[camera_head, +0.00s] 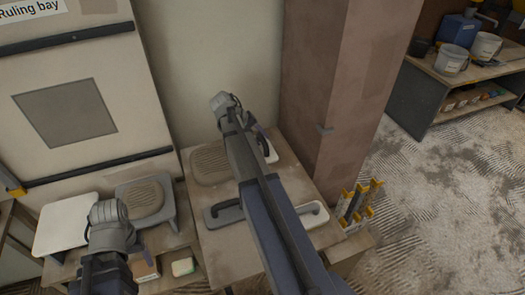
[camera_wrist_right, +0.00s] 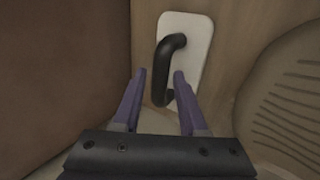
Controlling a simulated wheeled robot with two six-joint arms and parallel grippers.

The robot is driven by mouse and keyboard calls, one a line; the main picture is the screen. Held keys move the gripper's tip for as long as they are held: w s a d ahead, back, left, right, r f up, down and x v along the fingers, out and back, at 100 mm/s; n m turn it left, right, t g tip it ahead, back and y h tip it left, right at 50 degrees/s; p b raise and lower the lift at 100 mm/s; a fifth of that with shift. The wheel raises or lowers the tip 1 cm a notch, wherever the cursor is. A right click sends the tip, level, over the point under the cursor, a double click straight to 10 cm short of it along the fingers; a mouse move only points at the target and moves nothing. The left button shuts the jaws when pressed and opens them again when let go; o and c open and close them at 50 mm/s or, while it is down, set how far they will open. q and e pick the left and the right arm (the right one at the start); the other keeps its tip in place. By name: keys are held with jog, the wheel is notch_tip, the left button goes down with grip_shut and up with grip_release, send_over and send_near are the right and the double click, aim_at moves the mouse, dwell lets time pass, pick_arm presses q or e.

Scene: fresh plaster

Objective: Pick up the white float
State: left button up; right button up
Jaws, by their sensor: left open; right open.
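The white float (camera_wrist_right: 195,29) is a white plate with a dark bent handle (camera_wrist_right: 168,62), lying on a wooden surface in the right wrist view. In the head view its pale edge (camera_head: 271,153) shows beside my right arm, which hides the rest. My right gripper (camera_wrist_right: 159,75) is open and empty, its two purple fingers pointing at the handle, one on either side of it in the picture. I cannot tell whether they touch it. My left gripper (camera_head: 109,224) is over the left bench by the white board; its fingers are not clearly visible.
A brown pillar (camera_head: 325,90) stands close behind on the right. A yellow rack (camera_head: 357,207) is at the right edge. A white board (camera_head: 62,222) lies left.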

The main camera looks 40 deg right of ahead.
jog(key=b+x, duration=0.1)
jog(key=x, duration=0.1)
jog(key=shift+d+f, duration=0.1)
jog(key=shift+f, duration=0.2)
jog(key=shift+r, duration=0.1)
grip_shut()
